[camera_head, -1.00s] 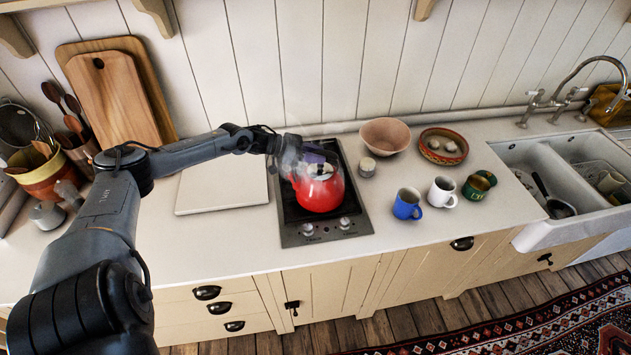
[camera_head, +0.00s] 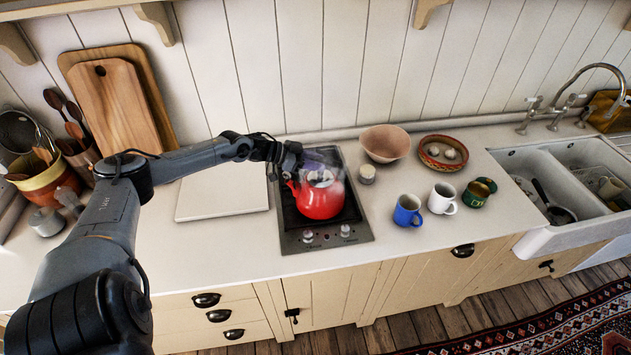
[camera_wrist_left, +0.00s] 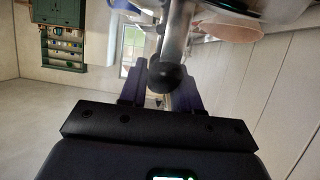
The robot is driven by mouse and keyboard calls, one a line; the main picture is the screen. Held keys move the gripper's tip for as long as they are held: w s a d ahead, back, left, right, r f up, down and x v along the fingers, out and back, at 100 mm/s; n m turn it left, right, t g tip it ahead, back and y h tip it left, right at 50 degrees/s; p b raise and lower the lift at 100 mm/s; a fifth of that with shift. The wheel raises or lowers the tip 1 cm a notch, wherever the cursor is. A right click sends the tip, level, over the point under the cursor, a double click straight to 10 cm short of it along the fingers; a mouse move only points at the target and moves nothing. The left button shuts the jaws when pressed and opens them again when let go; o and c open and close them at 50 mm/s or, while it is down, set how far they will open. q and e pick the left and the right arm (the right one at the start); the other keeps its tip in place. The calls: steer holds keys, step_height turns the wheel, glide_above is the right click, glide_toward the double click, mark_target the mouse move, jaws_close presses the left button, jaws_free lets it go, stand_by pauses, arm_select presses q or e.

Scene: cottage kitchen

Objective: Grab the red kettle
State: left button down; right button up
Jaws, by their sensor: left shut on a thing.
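The red kettle (camera_head: 318,198) sits on the dark two-knob hob (camera_head: 309,232) in the head view, with faint steam around it. My left gripper (camera_head: 305,166) reaches in from the left, at the top of the kettle. In the left wrist view the jaws (camera_wrist_left: 160,92) are closed around a metallic bar with a dark round knob (camera_wrist_left: 168,77), which appears to be the kettle's handle. The exact contact is partly hidden by the gripper in the head view. My right gripper does not show.
A white board (camera_head: 222,192) lies left of the hob. A pink bowl (camera_head: 386,143), a small jar (camera_head: 367,174), a patterned bowl (camera_head: 443,152), and blue (camera_head: 407,211), white (camera_head: 442,198) and green (camera_head: 478,192) mugs stand to the right. The sink (camera_head: 545,213) is farther right.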

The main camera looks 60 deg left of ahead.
arm_select(q)
steer(key=shift+r, duration=0.4)
